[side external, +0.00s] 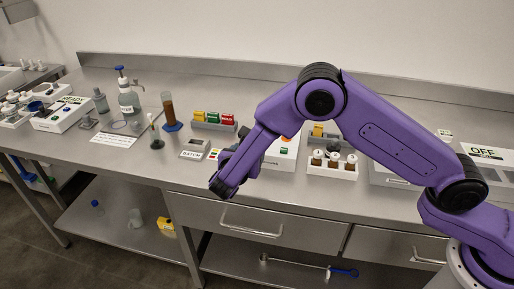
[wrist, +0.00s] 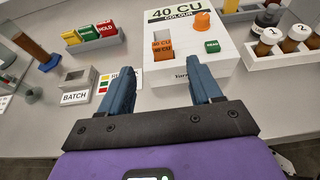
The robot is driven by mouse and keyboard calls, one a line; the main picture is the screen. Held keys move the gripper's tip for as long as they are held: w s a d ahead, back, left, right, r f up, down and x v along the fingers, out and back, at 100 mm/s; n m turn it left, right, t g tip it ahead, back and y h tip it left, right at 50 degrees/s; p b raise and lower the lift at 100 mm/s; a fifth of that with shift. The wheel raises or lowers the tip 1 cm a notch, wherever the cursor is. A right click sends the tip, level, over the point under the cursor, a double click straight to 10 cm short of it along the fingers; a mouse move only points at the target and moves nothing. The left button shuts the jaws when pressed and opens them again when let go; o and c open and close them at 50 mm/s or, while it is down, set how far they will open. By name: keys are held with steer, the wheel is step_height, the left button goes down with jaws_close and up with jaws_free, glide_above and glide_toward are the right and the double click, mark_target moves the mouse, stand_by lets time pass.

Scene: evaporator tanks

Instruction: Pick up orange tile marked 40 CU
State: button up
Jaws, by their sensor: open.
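The box also carries an orange knob (wrist: 201,24) and a green button (wrist: 212,46). My gripper (wrist: 157,65) is open and empty, its blue fingers spread wide. In the wrist view the tile lies between the fingertips, beyond them. In the side external view my gripper (side external: 222,187) hangs near the counter's front edge, left of the white box (side external: 284,152), which my arm partly covers. The tile cannot be made out there.
A grey rack (wrist: 97,42) holds yellow, green and red tiles. A grey BATCH block (wrist: 77,83) and a card with coloured squares (wrist: 122,75) lie left of the box. A white rack (wrist: 285,60) of brown bottles stands right. Bare counter (side external: 180,165) lies in front.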

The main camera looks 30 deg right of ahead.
steer(key=x, duration=1)
steer(key=shift+d+r, duration=0.1)
steer(key=shift+d, duration=0.05)
steer(key=shift+s, duration=0.1)
steer(key=c, duration=1.1)
steer(key=shift+r, duration=0.1)
